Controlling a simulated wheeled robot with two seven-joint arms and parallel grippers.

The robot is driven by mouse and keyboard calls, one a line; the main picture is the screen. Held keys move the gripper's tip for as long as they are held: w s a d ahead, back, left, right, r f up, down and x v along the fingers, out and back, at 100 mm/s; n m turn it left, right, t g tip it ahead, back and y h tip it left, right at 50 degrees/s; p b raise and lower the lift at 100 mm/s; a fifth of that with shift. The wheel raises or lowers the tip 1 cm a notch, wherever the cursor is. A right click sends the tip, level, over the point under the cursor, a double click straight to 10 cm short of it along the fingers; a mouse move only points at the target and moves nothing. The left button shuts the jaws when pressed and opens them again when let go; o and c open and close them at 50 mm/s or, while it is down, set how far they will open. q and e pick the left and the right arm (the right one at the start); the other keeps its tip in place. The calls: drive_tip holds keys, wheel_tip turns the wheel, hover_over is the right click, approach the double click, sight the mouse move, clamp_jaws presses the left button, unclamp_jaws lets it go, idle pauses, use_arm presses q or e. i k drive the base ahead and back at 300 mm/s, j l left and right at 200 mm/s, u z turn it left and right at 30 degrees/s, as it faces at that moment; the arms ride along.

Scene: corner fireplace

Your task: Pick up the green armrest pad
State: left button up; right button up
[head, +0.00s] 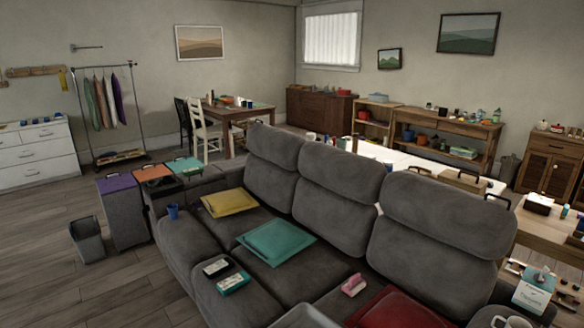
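A flat green pad (185,165) with a dark handle lies at the far left end of the grey sofa (190,240), beside an orange pad (153,173) and a purple pad (117,183). A larger teal-green cushion (276,241) lies flat on the middle of the sofa seat, next to a yellow cushion (229,203). I cannot tell for certain which green piece is the armrest pad. Neither of my grippers shows in the head view.
A blue cup (173,211), two small boxes, a pink item (354,284) and a red cushion (398,310) are on the sofa. A grey bin (87,240) stands on the floor at left. Wooden floor is open at lower left. A dining table and chairs stand behind.

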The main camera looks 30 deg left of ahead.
sight(186, 173)
drive_tip(key=u, duration=1.75)
drive_tip(key=i+j+u, duration=0.4)
drive_tip(key=i, duration=0.3)
drive_tip(key=i+u, duration=0.35)
drive_tip(key=i, duration=0.35)
drive_tip(key=i+j, duration=0.1)
drive_tip(key=i, duration=1.6)
drive_tip(key=i+z, duration=0.45)
drive_tip(key=i+j+z, duration=0.15)
drive_tip(key=z, duration=0.25)
drive_tip(key=i+j+z, duration=0.3)
drive_tip(key=z, duration=0.15)
drive_tip(key=i+j+z, duration=0.3)
drive_tip(key=z, duration=0.15)
